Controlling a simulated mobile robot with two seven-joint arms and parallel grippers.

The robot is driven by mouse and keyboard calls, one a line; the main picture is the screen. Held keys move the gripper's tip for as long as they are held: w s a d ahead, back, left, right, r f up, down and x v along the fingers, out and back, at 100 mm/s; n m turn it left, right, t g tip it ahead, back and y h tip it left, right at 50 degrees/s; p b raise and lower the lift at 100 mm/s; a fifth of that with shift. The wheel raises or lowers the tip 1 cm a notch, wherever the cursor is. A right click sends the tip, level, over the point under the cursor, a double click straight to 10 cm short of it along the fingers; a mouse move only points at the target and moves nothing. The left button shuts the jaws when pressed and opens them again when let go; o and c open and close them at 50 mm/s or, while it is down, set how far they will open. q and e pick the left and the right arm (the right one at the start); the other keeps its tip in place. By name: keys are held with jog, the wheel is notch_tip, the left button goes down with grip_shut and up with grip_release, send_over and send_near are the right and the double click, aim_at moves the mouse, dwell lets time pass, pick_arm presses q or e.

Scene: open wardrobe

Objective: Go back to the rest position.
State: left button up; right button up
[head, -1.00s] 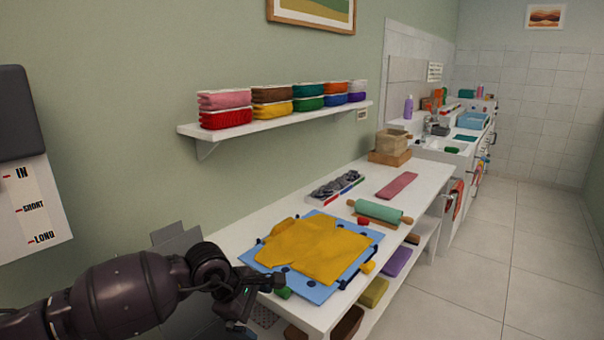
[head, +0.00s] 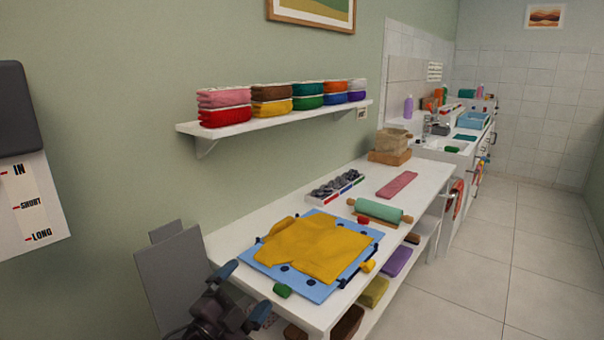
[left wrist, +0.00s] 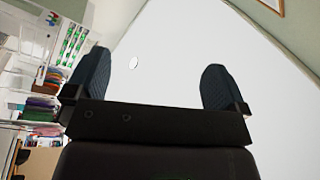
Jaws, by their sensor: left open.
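My left gripper (head: 240,293) is at the bottom of the head view, left of the white table's near end. Its two blue-grey fingers are apart with nothing between them. In the left wrist view the open fingers (left wrist: 150,88) point at a pale ceiling. A yellow shirt (head: 315,248) lies spread on a blue board (head: 310,290) on the table, clear of the gripper. My right gripper does not show.
The white table (head: 225,242) also bears a green rolling pin (head: 378,210), a pink strip (head: 397,185) and a tray of grey pieces (head: 335,187). A wall shelf (head: 290,120) holds folded coloured stacks. A grey panel (head: 175,275) stands behind my left gripper. Floor at right is clear.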

pick_arm(q)
jog(key=s+a+f+n+g+y, duration=0.1)
jog(key=s+a+f+n+y, duration=0.4)
jog(key=f, duration=0.3)
jog(key=s+a+f+n+g+y, duration=0.2)
jog(key=s+a+f+n, duration=0.25)
jog(key=f+n, duration=0.3)
jog(key=s+a+f+n+g+y, duration=0.1)
jog(key=s+a+f+n, duration=0.1)
jog(key=s+f, duration=0.4)
jog(key=s+a+f+n+g+y+b, duration=0.1)
jog(key=s+a+f, duration=0.4)
jog(key=s, duration=0.7)
notch_tip(320, 180, down, 3)
jog(key=shift+r+n+g+y, duration=0.2)
jog(key=shift+n+g+y, duration=0.15)
jog(key=shift+g+y, duration=0.35)
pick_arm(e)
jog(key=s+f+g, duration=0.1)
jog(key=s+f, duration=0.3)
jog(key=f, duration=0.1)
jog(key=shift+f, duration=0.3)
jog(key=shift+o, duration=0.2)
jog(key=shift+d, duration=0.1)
